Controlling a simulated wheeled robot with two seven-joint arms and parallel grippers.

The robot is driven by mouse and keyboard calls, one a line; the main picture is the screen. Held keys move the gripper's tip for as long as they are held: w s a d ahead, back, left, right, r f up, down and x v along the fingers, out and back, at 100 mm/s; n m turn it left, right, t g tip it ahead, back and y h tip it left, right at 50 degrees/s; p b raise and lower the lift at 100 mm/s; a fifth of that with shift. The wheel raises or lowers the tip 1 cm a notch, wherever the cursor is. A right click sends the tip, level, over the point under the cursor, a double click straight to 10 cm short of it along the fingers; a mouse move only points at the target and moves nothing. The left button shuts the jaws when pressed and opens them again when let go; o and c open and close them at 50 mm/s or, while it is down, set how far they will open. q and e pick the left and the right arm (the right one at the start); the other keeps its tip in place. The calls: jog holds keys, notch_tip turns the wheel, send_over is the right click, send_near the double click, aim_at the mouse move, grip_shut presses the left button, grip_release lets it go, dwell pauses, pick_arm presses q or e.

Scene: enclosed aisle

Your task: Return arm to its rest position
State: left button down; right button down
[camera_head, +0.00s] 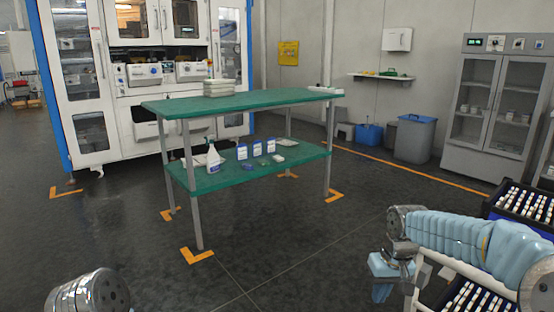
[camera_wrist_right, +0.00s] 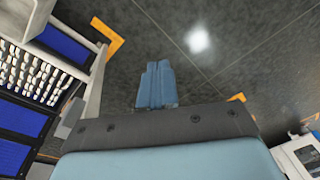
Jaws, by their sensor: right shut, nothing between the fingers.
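My right arm comes in from the right in the head view, with a light blue sleeve over it. It is bent, and its wrist hangs down at the lower right. My right gripper (camera_head: 382,287) points toward the floor and is shut and empty. In the right wrist view its blue fingers (camera_wrist_right: 157,85) lie together over the dark floor. Only a metal joint of my left arm shows at the bottom left of the head view. My left gripper is out of view.
A rack (camera_head: 495,217) with rows of small vials stands close beside my right arm; it also shows in the wrist view (camera_wrist_right: 85,72). A green two-level table (camera_head: 270,103) stands ahead. A glass-door cabinet (camera_head: 447,150) is at the right. The floor between is clear.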

jog(key=s+a+f+y, duration=0.1)
jog(key=s+a+f, duration=0.15)
jog(key=f, duration=0.45)
jog(key=s+a+f, duration=0.2)
jog(key=a+f, duration=0.1)
jog(key=f, duration=0.5)
jog(key=s+a+f+y, duration=0.1)
jog(key=s+a+f, duration=0.15)
jog(key=f, duration=0.45)
jog(key=s+a+f+m, duration=0.1)
jog(key=s+a+f, duration=0.2)
jog(key=s+f, duration=0.2)
jog(key=s+a+f+m+y, duration=0.1)
jog(key=s+a+f, duration=0.1)
jog(key=s+f, duration=0.4)
jog(key=s, duration=0.4)
jog(key=shift+a+m, duration=0.3)
jog(key=shift+a, duration=0.1)
jog(key=shift+s, duration=0.1)
